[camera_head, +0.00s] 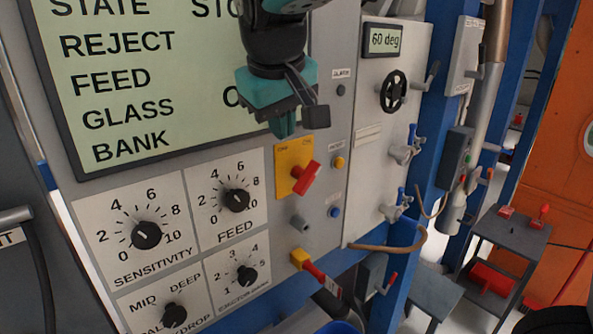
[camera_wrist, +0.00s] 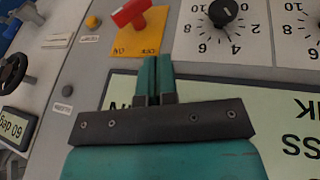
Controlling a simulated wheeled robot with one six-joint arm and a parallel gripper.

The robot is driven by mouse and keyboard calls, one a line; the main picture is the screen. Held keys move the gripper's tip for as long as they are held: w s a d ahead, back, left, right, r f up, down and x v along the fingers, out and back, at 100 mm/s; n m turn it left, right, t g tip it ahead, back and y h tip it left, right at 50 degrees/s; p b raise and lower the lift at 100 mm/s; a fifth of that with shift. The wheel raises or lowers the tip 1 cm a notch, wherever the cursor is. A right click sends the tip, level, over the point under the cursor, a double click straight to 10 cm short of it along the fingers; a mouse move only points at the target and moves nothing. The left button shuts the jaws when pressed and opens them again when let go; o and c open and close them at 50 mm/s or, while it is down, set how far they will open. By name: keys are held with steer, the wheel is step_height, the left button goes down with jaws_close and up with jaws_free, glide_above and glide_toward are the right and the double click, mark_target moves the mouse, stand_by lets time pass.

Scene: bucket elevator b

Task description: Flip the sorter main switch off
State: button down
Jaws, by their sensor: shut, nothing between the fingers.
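The main switch is a red rotary handle (camera_head: 305,178) on a yellow plate (camera_head: 286,158) on the grey panel. The handle is turned at a slant to the lower left in the head view. In the wrist view the red handle (camera_wrist: 131,13) and yellow plate (camera_wrist: 138,42) show upside down at the top, ahead and left of the fingertips. My gripper (camera_head: 283,124) has teal fingers, shut and empty, just above the plate in the head view. Its fingers also show in the wrist view (camera_wrist: 154,74). They appear apart from the handle; small labels on the plate are hard to read.
Sensitivity (camera_head: 146,235) and feed (camera_head: 237,200) knobs sit left of the switch. A yellow button (camera_head: 339,162), a blue button (camera_head: 335,212) and a red-tagged yellow lock-like part (camera_head: 300,258) are nearby. A black handwheel (camera_head: 394,91) and valves stand to the right. A large display (camera_head: 150,75) lies behind my gripper.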

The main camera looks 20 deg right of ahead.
steer(key=shift+f, duration=0.1)
steer(key=p, duration=0.2)
glide_above(297, 188)
steer(key=s+a, duration=0.2)
steer(key=a, duration=0.1)
step_height(297, 188, down, 9)
steer(key=shift+w+d+f+p, duration=0.2)
steer(key=shift+d+f+p, duration=0.25)
steer(key=shift+d+f, duration=0.45)
steer(key=shift+w+d+f, duration=0.2)
steer(key=shift+d+f, duration=0.15)
steer(key=shift+f, duration=0.2)
steer(key=shift+a, duration=0.1)
